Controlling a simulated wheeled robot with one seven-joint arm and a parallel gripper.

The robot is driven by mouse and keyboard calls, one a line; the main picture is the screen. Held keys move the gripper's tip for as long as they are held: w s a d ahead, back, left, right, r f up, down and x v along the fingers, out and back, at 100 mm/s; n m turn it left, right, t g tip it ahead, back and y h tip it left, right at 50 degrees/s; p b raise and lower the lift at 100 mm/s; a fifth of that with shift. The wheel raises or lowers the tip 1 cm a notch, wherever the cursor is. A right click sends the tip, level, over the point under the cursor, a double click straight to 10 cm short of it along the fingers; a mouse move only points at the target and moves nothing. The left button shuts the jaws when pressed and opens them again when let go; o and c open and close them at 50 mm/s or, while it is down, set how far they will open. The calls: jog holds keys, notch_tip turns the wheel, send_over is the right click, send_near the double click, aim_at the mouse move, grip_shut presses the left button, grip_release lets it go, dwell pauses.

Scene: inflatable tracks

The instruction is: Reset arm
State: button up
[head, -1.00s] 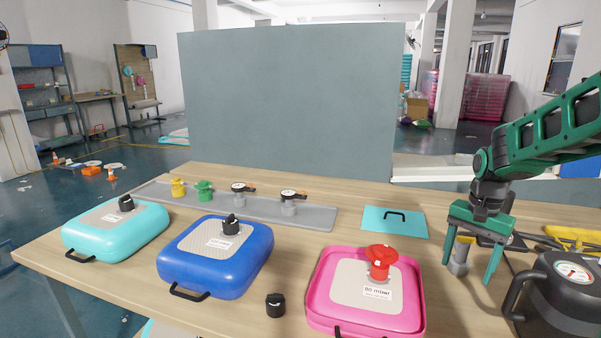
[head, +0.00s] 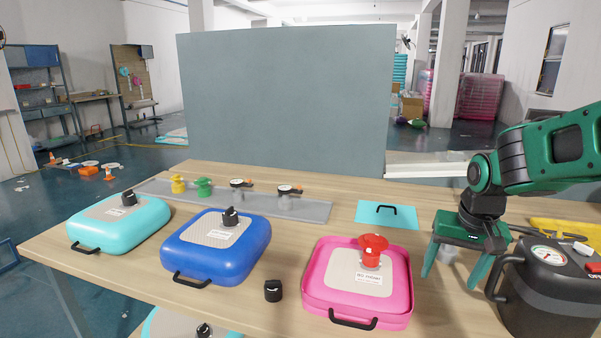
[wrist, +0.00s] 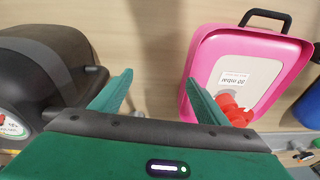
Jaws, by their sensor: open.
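My gripper (head: 452,280) hangs fingers down at the right of the table in the head view, between the pink inflatable pad (head: 318,290) and the black pump (head: 550,300). Its two green fingers are spread, with nothing held. In the wrist view my gripper (wrist: 158,85) shows bare table between the fingertips. The pink pad (wrist: 262,45) is to the right there, with its red valve piece (wrist: 232,108) partly behind a finger, and the black pump (wrist: 45,65) is to the left. A small grey piece (head: 449,251) stands behind the gripper, partly hidden.
A blue pad (head: 235,255) and a turquoise pad (head: 110,235) lie left. A black cap (head: 273,291) sits before them. A grey tray (head: 315,210) with several valves and gauges is behind, beside a flat turquoise patch (head: 375,218). An upright grey panel (head: 290,100) stands at the back.

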jog(key=s+a+r+n+t, duration=0.1)
jog(key=s+a+n+t, duration=0.1)
jog(key=s+a+n, duration=0.3)
jog(key=s+d+f+m+g, duration=0.1)
jog(key=s+d+m+g, duration=0.1)
jog(key=s+d, duration=0.4)
jog(key=s+d+m+g, duration=0.2)
jog(key=s+d+m, duration=0.3)
jog(key=s, duration=0.7)
jog(key=shift+s+d+f, duration=0.25)
jog(key=shift+d+f, duration=0.15)
jog(key=shift+d, duration=0.8)
jog(key=shift+w+f, duration=0.25)
jog(key=shift+w, duration=0.4)
